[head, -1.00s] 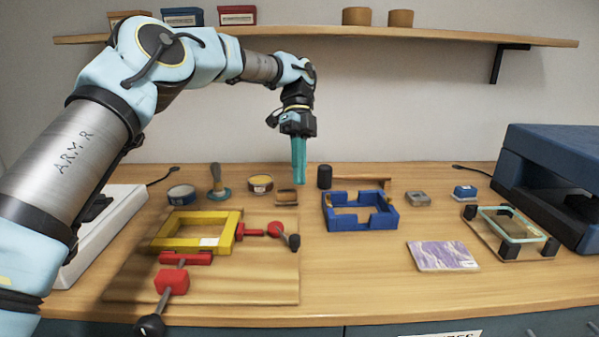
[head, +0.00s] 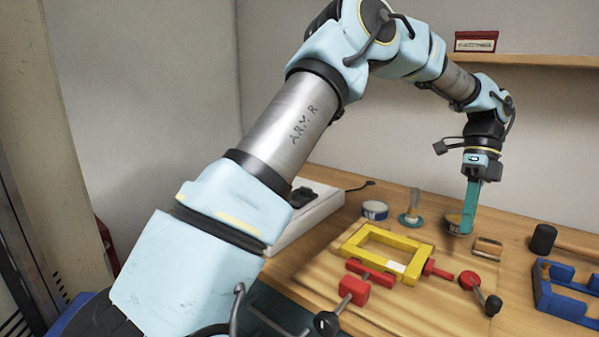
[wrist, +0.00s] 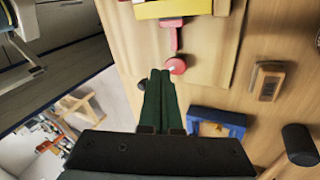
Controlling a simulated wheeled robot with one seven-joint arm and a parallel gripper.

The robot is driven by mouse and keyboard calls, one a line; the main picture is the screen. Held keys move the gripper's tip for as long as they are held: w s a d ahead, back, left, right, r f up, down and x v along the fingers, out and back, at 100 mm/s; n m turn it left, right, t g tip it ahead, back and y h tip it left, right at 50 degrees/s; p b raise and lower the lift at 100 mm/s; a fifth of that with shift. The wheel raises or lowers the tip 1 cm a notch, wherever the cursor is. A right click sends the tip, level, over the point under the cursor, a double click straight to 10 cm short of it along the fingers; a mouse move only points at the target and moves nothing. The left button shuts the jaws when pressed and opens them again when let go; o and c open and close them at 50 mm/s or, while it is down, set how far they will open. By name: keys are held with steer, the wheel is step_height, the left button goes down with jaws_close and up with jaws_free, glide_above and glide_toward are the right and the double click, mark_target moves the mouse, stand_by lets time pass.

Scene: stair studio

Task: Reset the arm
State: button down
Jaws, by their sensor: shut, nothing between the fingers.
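My gripper (head: 467,231) hangs from my arm at the right of the head view, fingers pointing down above the back of the workbench. Its long teal fingers are together with nothing between them. In the wrist view the same fingers (wrist: 160,76) look dark green and lie side by side over the bench. They overlap a round tin (head: 455,222) in the head view; I cannot tell how high above the bench the tips are.
A yellow frame (head: 359,238) lies on a wooden board with red clamps (head: 353,289). A blue frame (head: 566,301) and a black mallet head (head: 543,238) are at the right. A small wooden block (head: 488,247) and a blue-white tin (head: 375,210) sit behind the board.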

steer(key=w+a+f+n+t, duration=0.1)
steer(key=w+a+n, duration=0.1)
steer(key=a+n, duration=0.2)
steer(key=w+a+f+n+h, duration=0.1)
steer(key=w+a+n, duration=0.2)
steer(key=a, duration=0.7)
steer(key=w+a+f+n+t+h, duration=0.1)
steer(key=w+a+n, duration=0.2)
steer(key=a+n, duration=0.3)
steer(key=shift+w+a+t, duration=0.2)
steer(key=shift+a+t, duration=0.1)
steer(key=shift+a, duration=0.2)
steer(key=s+a+f+n+t, duration=0.1)
steer(key=s+a+n, duration=0.1)
steer(key=a+n, duration=0.5)
steer(key=s+a+f+n+t+h, duration=0.1)
steer(key=s+a+n+t, duration=0.1)
steer(key=a+n, duration=0.6)
steer(key=s+a, duration=0.1)
steer(key=a, duration=0.6)
steer(key=shift+s+a+f, duration=0.2)
steer(key=shift+a+f, duration=0.15)
steer(key=shift+f, duration=0.05)
steer(key=c, duration=1.6)
jaws_free()
